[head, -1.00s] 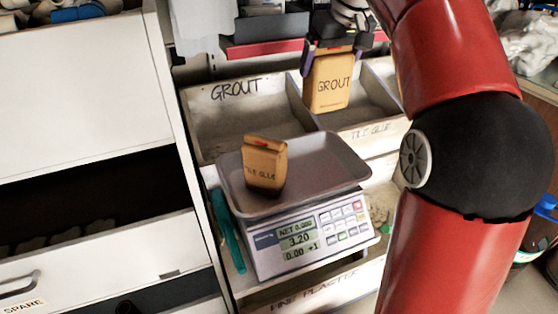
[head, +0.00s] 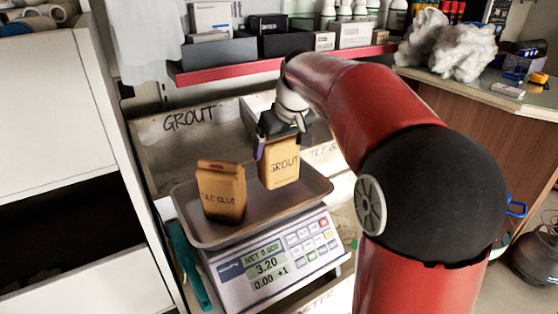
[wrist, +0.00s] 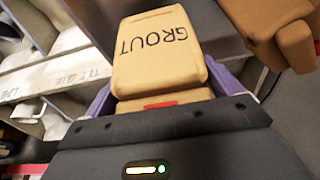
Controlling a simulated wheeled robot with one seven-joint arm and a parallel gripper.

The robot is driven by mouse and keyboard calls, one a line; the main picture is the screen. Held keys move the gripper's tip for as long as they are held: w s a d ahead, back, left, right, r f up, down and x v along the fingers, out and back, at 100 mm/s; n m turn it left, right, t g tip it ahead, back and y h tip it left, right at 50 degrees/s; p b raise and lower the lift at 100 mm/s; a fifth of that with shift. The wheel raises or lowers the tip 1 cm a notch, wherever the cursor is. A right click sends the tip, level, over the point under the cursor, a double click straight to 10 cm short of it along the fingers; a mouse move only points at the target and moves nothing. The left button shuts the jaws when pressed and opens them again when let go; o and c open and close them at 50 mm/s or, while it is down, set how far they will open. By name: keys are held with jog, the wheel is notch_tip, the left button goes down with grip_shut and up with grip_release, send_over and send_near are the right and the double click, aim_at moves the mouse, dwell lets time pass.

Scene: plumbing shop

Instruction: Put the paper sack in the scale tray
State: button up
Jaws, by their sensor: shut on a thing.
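A tan paper sack marked GROUT (head: 281,164) is upright between the fingers of my gripper (head: 280,140), which is shut on its top. In the head view the sack is over the right part of the grey metal scale tray (head: 225,232); I cannot tell whether its bottom touches the tray. A second paper sack, marked TILE GLUE (head: 221,190), stands in the left part of the tray. The wrist view shows the GROUT sack (wrist: 160,60) between the purple fingers, with the other sack (wrist: 268,25) at the upper right.
The scale (head: 275,268) has a display and keys at its front. Behind it is a bin marked GROUT (head: 180,140). A teal tool (head: 188,265) lies left of the scale. A red-edged shelf (head: 235,70) with boxes is above the bins.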

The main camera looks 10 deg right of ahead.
aim_at(279, 159)
jog(key=shift+f+b, duration=0.35)
jog(key=shift+f, duration=1.5)
jog(key=shift+f, duration=0.15)
jog(key=o, duration=1.4)
jog(key=shift+o, duration=0.2)
jog(key=p+v, duration=0.2)
jog(key=v, duration=0.9)
jog(key=shift+s+r, duration=0.25)
jog(key=shift+r, duration=0.3)
jog(key=s+f+m, duration=0.1)
jog(key=s+f, duration=0.3)
jog(key=s, duration=0.4)
jog(key=s+a+f+m+h, duration=0.1)
jog(key=s+f, duration=0.4)
jog(key=s, duration=0.3)
jog(key=s+f+m+t, duration=0.1)
jog(key=s+f, duration=0.3)
jog(key=s, duration=0.4)
jog(key=shift+a+f+m, duration=0.15)
jog(key=shift+f+m, duration=0.15)
jog(key=shift+f, duration=0.05)
jog(key=shift+s, duration=0.15)
